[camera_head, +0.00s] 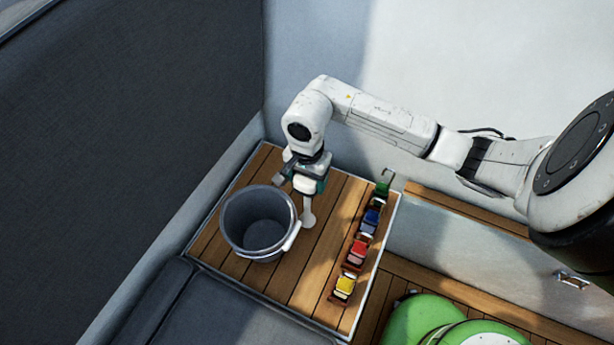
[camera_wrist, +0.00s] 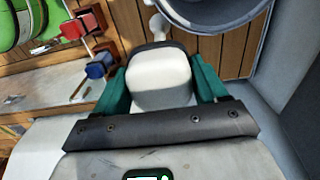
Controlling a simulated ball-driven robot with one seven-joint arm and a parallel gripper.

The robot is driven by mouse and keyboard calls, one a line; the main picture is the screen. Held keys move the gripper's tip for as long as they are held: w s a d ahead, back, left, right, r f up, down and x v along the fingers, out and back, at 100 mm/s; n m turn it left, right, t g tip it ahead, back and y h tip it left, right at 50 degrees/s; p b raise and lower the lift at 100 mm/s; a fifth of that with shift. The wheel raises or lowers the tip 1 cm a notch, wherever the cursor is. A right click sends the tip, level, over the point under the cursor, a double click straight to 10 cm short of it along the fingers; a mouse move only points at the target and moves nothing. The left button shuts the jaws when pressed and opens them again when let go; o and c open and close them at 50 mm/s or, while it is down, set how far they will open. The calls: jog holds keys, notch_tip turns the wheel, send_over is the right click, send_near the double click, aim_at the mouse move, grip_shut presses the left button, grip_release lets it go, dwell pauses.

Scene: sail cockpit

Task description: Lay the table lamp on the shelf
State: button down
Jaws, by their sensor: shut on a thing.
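The table lamp (camera_wrist: 160,85) is white with a dark band at one end, and its head sits between the green fingers of my gripper (camera_wrist: 160,90) in the wrist view. In the head view my gripper (camera_head: 308,180) is over the slatted wooden surface (camera_head: 320,270), which I take to be the shelf. A narrower white part of the lamp (camera_head: 308,217) hangs below the fingers, just right of a grey bucket (camera_head: 259,222). I cannot tell whether the lamp touches the wood. My gripper is shut on the lamp.
A row of coloured blocks (camera_head: 358,252) in wooden holders stands along the right edge of the wood. The bucket takes up the left part. Bare slats show in front, between the bucket and the row. A grey wall (camera_head: 130,120) and a dark cushion (camera_head: 215,310) border the surface.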

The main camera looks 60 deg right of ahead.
jog(key=shift+f, duration=0.3)
jog(key=shift+c, duration=0.3)
grip_release()
jog(key=shift+r, duration=0.1)
